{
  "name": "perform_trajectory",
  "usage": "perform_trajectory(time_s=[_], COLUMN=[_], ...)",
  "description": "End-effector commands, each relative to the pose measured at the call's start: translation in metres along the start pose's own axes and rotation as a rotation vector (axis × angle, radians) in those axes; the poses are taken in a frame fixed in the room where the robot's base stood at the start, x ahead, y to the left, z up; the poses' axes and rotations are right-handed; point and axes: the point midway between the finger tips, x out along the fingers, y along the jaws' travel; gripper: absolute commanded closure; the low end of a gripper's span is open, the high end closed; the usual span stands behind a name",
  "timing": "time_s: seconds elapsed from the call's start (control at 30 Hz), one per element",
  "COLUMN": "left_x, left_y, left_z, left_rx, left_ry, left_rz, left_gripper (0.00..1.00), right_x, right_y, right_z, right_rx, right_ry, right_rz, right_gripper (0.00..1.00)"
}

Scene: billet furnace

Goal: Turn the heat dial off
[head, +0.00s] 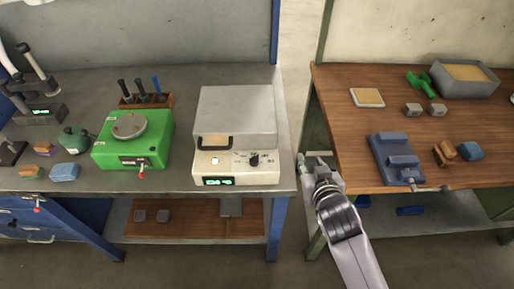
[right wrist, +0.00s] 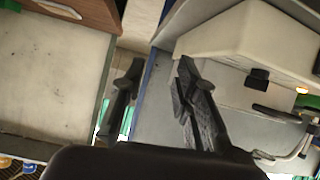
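The billet furnace (head: 237,108) is a cream and grey box on the grey bench in the head view. Its front panel has a black heat dial (head: 254,160), a lit switch (head: 215,161) and a green display (head: 218,181). My right gripper (head: 318,158) is to the right of the furnace, over the gap between the benches, apart from the dial. In the right wrist view its two dark fingers (right wrist: 155,88) are spread with nothing between them. The furnace (right wrist: 250,40) and the dial (right wrist: 257,78) show at the upper right there. My left gripper is not in view.
A green hot-plate-like unit (head: 133,138) and a tool rack (head: 146,101) stand left of the furnace. The wooden bench (head: 340,130) on the right holds a blue vise (head: 396,158) and a grey bin (head: 464,78). A floor gap separates the benches.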

Motion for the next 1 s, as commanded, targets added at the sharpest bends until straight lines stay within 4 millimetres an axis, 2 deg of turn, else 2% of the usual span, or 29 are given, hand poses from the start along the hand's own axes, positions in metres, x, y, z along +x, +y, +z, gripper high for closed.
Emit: perform_trajectory(time_s=[0.03, 0.07, 0.1, 0.17, 0.2, 0.27, 0.3, 0.37, 0.4, 0.47, 0.5, 0.57, 0.63, 0.73, 0.8, 0.87, 0.97, 1.0], left_x=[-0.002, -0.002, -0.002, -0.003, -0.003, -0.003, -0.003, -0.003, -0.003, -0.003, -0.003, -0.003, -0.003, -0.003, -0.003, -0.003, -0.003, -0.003], left_y=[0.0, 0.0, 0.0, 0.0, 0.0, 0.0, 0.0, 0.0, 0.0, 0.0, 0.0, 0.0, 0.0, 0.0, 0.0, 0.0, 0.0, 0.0], left_z=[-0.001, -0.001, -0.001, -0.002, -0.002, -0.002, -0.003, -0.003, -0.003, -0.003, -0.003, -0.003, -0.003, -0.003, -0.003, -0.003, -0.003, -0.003], left_rx=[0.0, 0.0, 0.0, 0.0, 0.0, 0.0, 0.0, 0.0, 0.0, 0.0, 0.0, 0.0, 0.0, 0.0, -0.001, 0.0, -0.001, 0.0], left_ry=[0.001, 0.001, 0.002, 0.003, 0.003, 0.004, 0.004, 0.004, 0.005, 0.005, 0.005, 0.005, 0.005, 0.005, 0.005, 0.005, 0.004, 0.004], left_rz=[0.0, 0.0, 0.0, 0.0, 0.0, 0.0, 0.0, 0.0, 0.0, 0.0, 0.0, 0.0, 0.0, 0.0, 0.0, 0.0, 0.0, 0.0], left_gripper=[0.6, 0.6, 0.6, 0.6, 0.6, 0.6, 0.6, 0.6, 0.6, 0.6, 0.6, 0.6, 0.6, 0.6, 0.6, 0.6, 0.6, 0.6], right_x=[0.003, 0.002, -0.003, -0.015, -0.026, -0.048, -0.063, -0.087, -0.104, -0.125, -0.138, -0.154, -0.163, -0.16, -0.146, -0.128, -0.089, -0.075], right_y=[-0.012, -0.021, -0.036, -0.061, -0.08, -0.112, -0.135, -0.169, -0.193, -0.227, -0.248, -0.278, -0.305, -0.327, -0.328, -0.318, -0.282, -0.263], right_z=[-0.058, -0.091, -0.133, -0.188, -0.219, -0.258, -0.278, -0.299, -0.308, -0.312, -0.309, -0.298, -0.276, -0.235, -0.205, -0.183, -0.158, -0.154], right_rx=[0.001, -0.001, -0.006, -0.028, -0.05, -0.097, -0.136, -0.211, -0.269, -0.374, -0.451, -0.586, -0.761, -1.043, -1.251, -1.429, -1.699, -1.785], right_ry=[0.165, 0.267, 0.403, 0.591, 0.708, 0.87, 0.966, 1.095, 1.167, 1.253, 1.295, 1.331, 1.327, 1.231, 1.093, 0.932, 0.585, 0.434], right_rz=[-0.019, -0.037, -0.072, -0.138, -0.193, -0.291, -0.365, -0.486, -0.575, -0.712, -0.809, -0.957, -1.125, -1.342, -1.464, -1.539, -1.588, -1.579], right_gripper=[0.72, 0.72, 0.72, 0.72, 0.72, 0.72, 0.72, 0.72, 0.72, 0.72, 0.72, 0.72, 0.72, 0.72, 0.72, 0.72, 0.72, 0.72])
